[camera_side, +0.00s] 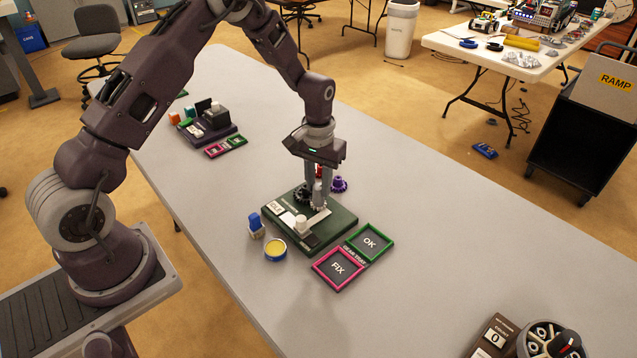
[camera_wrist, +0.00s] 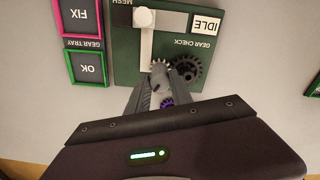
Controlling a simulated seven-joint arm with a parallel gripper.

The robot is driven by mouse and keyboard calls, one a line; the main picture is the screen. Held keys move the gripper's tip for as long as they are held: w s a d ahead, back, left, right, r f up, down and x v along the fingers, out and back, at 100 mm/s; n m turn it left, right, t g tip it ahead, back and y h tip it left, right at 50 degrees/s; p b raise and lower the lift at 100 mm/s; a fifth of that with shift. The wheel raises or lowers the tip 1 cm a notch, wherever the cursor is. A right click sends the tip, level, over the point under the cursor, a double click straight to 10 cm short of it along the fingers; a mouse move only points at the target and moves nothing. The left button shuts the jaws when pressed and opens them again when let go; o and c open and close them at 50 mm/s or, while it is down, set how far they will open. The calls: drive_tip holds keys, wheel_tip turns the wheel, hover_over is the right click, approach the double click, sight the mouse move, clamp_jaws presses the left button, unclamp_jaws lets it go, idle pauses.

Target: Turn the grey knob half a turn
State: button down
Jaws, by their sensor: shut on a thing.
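The green gear-check board (camera_side: 343,231) lies on the grey table, marked IDLE. It also shows in the wrist view (camera_wrist: 126,68), with a white lever bar, a black gear (camera_wrist: 189,68) and a small pale gear (camera_wrist: 160,65). My gripper (camera_side: 317,199) points down over the far part of the board. In the wrist view its fingers (camera_wrist: 163,84) come down beside the gears. They are shut on the grey knob (camera_wrist: 158,83), which they mostly hide, so its turn angle cannot be read.
A purple gear (camera_side: 339,184) is just behind the board. The pink FIX tray (camera_side: 338,270) and green OK tray (camera_side: 369,243) lie in front. The table's right part is mostly clear.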

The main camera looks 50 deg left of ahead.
sight(318, 186)
drive_tip(key=m, duration=1.2)
drive_tip(key=shift+m, duration=0.4)
idle(0.3)
drive_tip(key=c, duration=1.1)
unclamp_jaws()
drive_tip(key=shift+r, duration=0.1)
wheel_tip(318, 186, up, 7)
